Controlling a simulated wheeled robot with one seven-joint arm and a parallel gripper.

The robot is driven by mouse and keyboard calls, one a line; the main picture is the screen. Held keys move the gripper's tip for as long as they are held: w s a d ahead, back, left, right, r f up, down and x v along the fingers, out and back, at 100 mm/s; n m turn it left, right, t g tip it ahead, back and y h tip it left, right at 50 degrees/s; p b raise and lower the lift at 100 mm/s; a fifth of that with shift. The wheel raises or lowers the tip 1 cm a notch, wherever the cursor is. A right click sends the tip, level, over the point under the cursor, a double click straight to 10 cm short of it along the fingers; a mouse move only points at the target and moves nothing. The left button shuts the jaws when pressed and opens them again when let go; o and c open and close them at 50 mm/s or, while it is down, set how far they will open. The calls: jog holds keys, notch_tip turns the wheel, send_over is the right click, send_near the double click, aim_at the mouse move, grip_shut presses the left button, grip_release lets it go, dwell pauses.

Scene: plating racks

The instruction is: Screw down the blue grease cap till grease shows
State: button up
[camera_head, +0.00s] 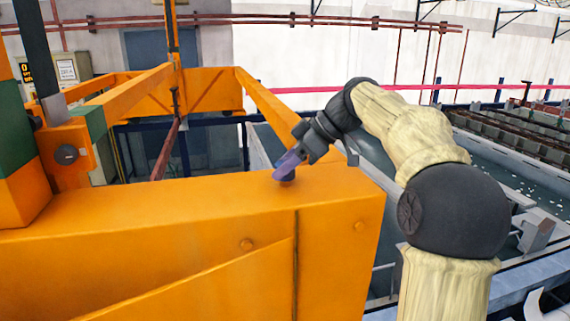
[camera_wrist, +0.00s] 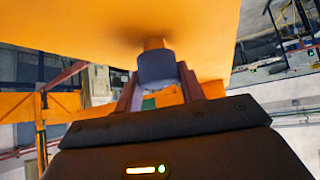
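The blue grease cap (camera_wrist: 157,68) sits on a short orange stem (camera_wrist: 153,43) on the orange beam in the wrist view. My gripper (camera_wrist: 160,80) has one finger at each side of the cap, with the fingertips at its edges. I cannot tell whether they press on it or only stand around it. In the head view my gripper (camera_head: 288,172) is tilted down to the beam top, and its purple fingers cover most of the cap. No grease shows in either view.
The big orange beam (camera_head: 190,235) fills the lower left of the head view. An orange frame (camera_head: 255,105) runs behind it. An orange and green post (camera_head: 20,150) stands at the left. Tanks (camera_head: 510,175) lie at the right. The beam top around the cap is clear.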

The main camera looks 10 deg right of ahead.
jog(key=c, duration=0.3)
jog(key=shift+f+m+t+b, duration=0.1)
jog(key=shift+m+t+b, duration=0.35)
jog(key=shift+b, duration=0.45)
jog(key=shift+m+h+b, duration=0.3)
jog(key=shift+m+b, duration=0.05)
jog(key=shift+b, duration=0.05)
jog(key=m+t+h+b, duration=0.1)
jog(key=m+b, duration=0.1)
jog(key=shift+f+t+b, duration=0.1)
jog(key=shift+t+b, duration=0.25)
jog(key=shift+b, duration=0.05)
jog(key=m+t+h+b, duration=0.1)
jog(key=m+b, duration=0.1)
jog(key=shift+m, duration=0.4)
jog(key=m+h, duration=0.1)
jog(key=m+t+h+b, duration=0.1)
jog(key=shift+a+r+m, duration=0.1)
jog(key=shift+r+m, duration=0.1)
jog(key=shift+m, duration=0.1)
jog(key=m+t+h+p, duration=0.1)
jog(key=m+h, duration=0.3)
jog(key=m, duration=0.1)
jog(key=shift+r+m+h, duration=0.1)
jog(key=shift+m+h, duration=0.2)
jog(key=shift+m+g+h+p, duration=0.45)
jog(key=shift+m+h, duration=1.35)
jog(key=shift+m, duration=0.8)
